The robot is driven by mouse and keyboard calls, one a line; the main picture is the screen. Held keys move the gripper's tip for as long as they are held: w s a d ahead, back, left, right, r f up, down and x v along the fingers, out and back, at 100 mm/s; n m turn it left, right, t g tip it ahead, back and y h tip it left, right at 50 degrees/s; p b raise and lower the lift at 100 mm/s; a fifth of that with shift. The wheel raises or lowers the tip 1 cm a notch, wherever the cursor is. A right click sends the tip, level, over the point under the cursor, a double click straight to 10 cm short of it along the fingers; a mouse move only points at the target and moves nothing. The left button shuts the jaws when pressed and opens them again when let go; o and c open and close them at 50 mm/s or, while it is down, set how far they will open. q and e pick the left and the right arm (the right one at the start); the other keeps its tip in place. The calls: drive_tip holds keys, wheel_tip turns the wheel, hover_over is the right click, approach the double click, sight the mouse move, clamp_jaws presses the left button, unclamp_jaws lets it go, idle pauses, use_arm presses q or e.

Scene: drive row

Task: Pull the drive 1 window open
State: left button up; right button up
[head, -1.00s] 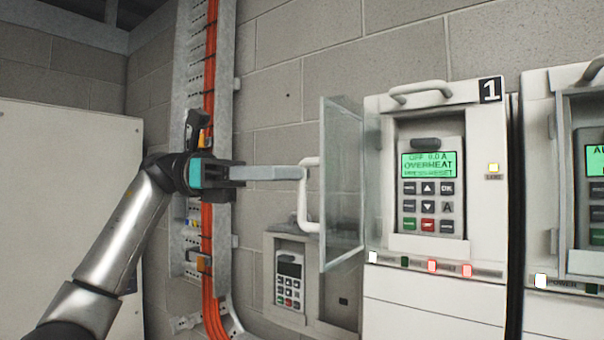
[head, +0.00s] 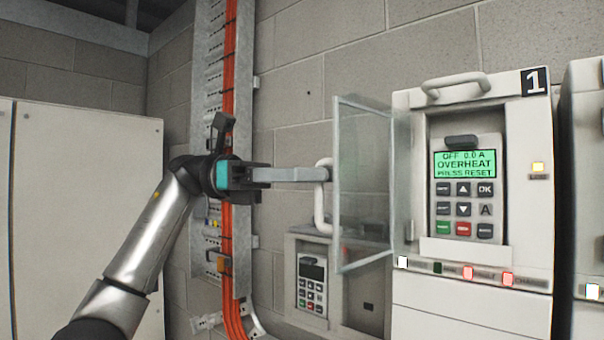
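The drive 1 window (head: 365,185) is a clear pane in a thin frame, hinged on the left side of the drive 1 cabinet (head: 470,305). It stands swung well open, out to the left, leaving the keypad (head: 464,195) uncovered. The white window handle (head: 320,205) is on the pane's left side. My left gripper (head: 322,174) comes in from the left with its long fingers at the handle's upper part. The fingers look closed together there; the exact grip is too small to see. My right gripper is not in view.
A second keypad (head: 312,283) sits in a wall box behind the window's lower edge. Orange cables (head: 229,120) run up a metal tray behind my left arm. Another cabinet (head: 588,200) stands at the right edge. A pale cabinet (head: 85,200) stands at the left.

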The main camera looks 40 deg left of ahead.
use_arm(q)
drive_tip(key=shift+o, duration=1.2)
drive_tip(key=shift+w+d, duration=0.15)
drive_tip(key=shift+w, duration=0.05)
drive_tip(key=shift+s, duration=0.15)
drive_tip(key=p+v, duration=0.4)
drive_tip(key=v, duration=1.1)
drive_tip(key=shift+a, duration=0.25)
